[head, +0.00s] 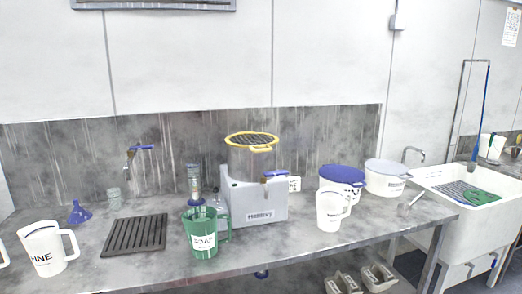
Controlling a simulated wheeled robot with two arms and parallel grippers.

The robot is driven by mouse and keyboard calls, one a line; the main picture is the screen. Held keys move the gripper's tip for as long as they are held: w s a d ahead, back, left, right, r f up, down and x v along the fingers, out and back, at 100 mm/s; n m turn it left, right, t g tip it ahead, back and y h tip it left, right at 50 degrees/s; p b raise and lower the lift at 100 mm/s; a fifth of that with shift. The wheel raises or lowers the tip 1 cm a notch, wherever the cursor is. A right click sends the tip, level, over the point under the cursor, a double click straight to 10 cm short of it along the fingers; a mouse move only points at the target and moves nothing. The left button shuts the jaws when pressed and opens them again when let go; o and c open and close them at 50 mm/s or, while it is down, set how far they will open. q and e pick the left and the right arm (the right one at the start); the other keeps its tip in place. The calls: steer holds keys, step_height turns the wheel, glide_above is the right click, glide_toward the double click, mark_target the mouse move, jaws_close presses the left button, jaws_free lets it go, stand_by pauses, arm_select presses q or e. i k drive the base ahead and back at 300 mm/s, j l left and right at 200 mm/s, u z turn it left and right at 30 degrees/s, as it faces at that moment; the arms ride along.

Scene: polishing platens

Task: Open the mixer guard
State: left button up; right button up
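The mixer (256,205) is a grey-white machine with dark lettering on its front, standing mid-bench near the back splash panel. A grey metal drum (250,165) sits on it. The guard (252,140) is a dark round grille with a yellow rim and a yellow front handle; it lies roughly flat over the drum's top and looks closed. A small blue-handled part (275,174) sticks out at the mixer's upper right. Neither of my grippers is in view.
A green jug (204,240) stands close in front of the mixer's left side, with a clear dispenser (194,182) behind it. A white jug (329,211) and blue-lidded tub (342,178) stand to the right. A black slatted mat (135,235) lies left. A sink (470,210) is far right.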

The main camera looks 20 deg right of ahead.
mark_target(247, 135)
steer(key=i+l, duration=0.15)
steer(key=l, duration=0.15)
steer(key=i+l, duration=0.1)
steer(key=l, duration=0.25)
steer(key=i+l, duration=0.15)
steer(key=l, duration=0.15)
steer(key=i+l, duration=0.15)
steer(key=l, duration=0.15)
